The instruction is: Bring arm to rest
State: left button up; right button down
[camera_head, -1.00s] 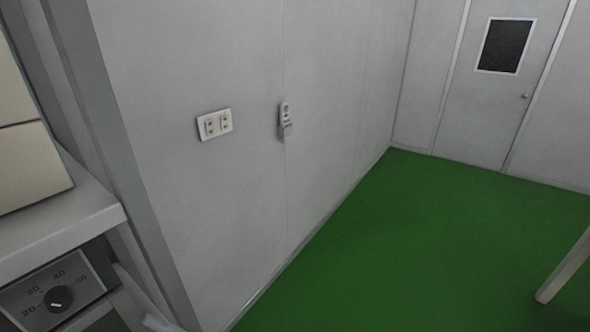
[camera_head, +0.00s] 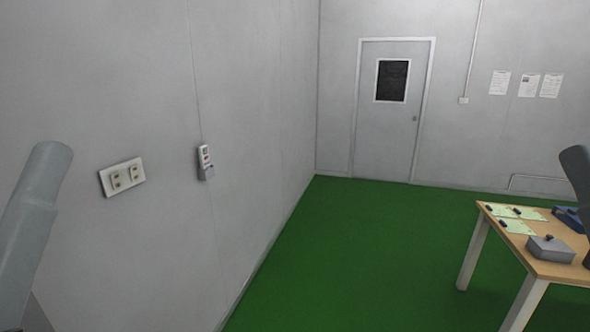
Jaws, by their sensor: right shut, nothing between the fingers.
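A grey link of my left arm (camera_head: 30,225) stands at the left edge of the head view, slanting up to a rounded end. A dark part of my right arm (camera_head: 577,185) shows at the right edge, in front of the wooden table, and is cut off by the frame. No fingertips of either gripper can be made out in this view. I see nothing held by either arm.
A wooden table (camera_head: 550,268) at the right carries a grey box (camera_head: 550,249), green sheets (camera_head: 517,227) and a blue item (camera_head: 568,217). Green floor (camera_head: 340,265) is open in the middle. A socket (camera_head: 122,177) and a small device (camera_head: 205,162) are on the left wall. A door (camera_head: 387,135) is shut.

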notch_tip(320, 180, up, 37)
jog(key=p, duration=3.7)
jog(key=shift+r, duration=0.2)
